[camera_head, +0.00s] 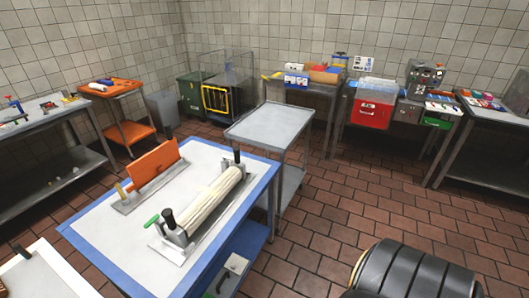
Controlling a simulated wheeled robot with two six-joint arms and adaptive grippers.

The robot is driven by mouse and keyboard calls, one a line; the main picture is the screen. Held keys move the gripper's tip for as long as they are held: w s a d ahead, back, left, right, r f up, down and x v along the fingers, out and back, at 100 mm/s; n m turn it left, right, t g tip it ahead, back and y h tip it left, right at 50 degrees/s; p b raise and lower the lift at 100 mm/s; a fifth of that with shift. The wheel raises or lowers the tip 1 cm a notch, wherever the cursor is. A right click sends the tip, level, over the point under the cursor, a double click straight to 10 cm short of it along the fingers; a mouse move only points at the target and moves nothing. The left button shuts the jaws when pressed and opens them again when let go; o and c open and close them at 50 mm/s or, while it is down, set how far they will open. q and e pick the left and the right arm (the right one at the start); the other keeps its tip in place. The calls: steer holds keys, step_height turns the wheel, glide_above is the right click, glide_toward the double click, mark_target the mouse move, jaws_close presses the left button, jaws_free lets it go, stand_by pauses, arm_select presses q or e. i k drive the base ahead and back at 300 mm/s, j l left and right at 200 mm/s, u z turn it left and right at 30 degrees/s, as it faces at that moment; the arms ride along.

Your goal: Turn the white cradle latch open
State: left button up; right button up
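A grey metal cradle (175,253) sits on the white-topped, blue-edged table (115,243). A long cream-coloured ribbed roll (213,202) lies in it, running from lower left to upper right. A small green lever (152,221) sticks out at the near left end. I cannot make out a separate white latch, nor whether any latch is open. Neither of my grippers is in view.
An orange upright board (153,168) on a grey base stands behind and left of the cradle. A grey trolley (272,127) stands behind the table. Benches with tools and boxes line the walls.

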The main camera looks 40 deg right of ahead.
mark_target(224, 156)
steer(key=z, duration=1.05)
steer(key=u, duration=0.35)
steer(key=i+l+u, duration=0.15)
steer(key=l+u, duration=0.6)
steer(key=l, duration=0.15)
steer(key=i+l+u, duration=0.1)
steer(key=l+u, duration=0.3)
steer(key=l, duration=0.1)
